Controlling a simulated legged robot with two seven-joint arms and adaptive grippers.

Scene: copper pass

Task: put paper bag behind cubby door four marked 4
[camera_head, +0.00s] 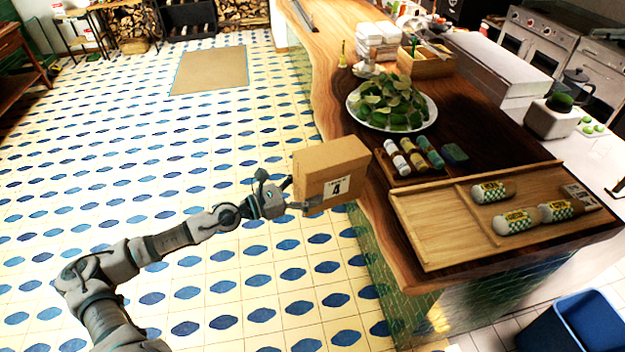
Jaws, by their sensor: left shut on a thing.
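A brown paper bag (341,160), box-shaped with a white label marked 4, is held off the left edge of the wooden counter, above the tiled floor. My left gripper (290,195) is shut on the bag at its left side. The gripper's fingers are partly hidden by the bag. My right gripper is not in the view. No cubby door marked 4 shows in this view.
The counter (465,150) holds a wooden tray (437,228) with several wrapped rolls, a plate of green leaves (392,103) and a small rack of bottles (409,158). A blue bin (585,322) stands at lower right. The floor at left is open, with a tan mat (210,70).

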